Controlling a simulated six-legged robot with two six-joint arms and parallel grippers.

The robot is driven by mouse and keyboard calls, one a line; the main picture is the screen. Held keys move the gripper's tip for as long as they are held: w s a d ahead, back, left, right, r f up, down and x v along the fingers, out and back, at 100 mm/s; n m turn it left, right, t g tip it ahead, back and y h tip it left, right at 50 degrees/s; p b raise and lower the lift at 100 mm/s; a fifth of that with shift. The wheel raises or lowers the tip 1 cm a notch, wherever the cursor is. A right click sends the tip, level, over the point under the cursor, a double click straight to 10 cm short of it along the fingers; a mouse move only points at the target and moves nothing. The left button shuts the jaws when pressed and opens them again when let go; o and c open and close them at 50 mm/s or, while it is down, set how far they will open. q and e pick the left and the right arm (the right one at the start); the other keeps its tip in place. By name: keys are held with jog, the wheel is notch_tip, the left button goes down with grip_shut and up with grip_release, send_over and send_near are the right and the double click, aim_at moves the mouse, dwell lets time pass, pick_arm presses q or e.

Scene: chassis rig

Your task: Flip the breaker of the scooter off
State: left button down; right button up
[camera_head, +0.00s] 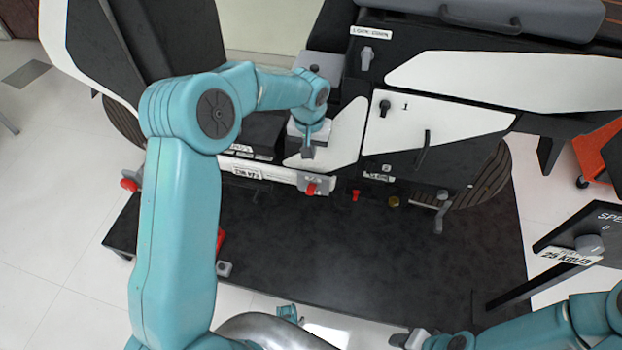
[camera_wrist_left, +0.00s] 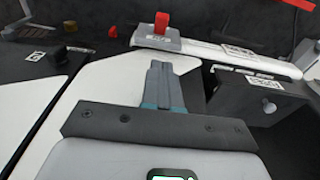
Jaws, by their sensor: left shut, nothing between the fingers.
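A red switch lever (camera_head: 312,188) stands on a grey labelled block at the right end of a white bar on the scooter's side. I take it as the breaker, but its label is too small to read. In the left wrist view the red lever (camera_wrist_left: 161,22) stands up from its grey block (camera_wrist_left: 158,40). My left gripper (camera_head: 308,152) is shut and empty, above and behind the lever in the head view. Its fingertips (camera_wrist_left: 160,64) point toward the block and appear apart from it. My right gripper (camera_head: 412,339) is low at the bottom edge, partly cut off.
Another small red switch (camera_head: 355,195) and a brass knob (camera_head: 393,201) sit right of the lever. A black handle (camera_head: 423,149) sticks out from a white panel (camera_head: 440,125). A red knob (camera_head: 129,184) is at the far left. The dark platform (camera_head: 370,260) in front is mostly clear.

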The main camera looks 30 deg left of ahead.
pick_arm(q)
jog(key=b, duration=0.3)
send_over(310, 189)
jog(key=w, duration=0.1)
jog(key=f, duration=1)
jog(key=shift+w+a+f, duration=0.1)
jog(key=shift+w+f, duration=0.1)
jog(key=shift+f, duration=0.1)
jog(key=shift+s+f, duration=0.3)
jog(key=shift+f, duration=0.25)
jog(key=shift+s+f, duration=0.25)
jog(key=shift+f, duration=0.25)
jog(key=shift+s+d+f, duration=0.2)
jog(key=shift+s+f, duration=0.05)
jog(key=shift+f, duration=0.25)
jog(key=shift+b, duration=0.35)
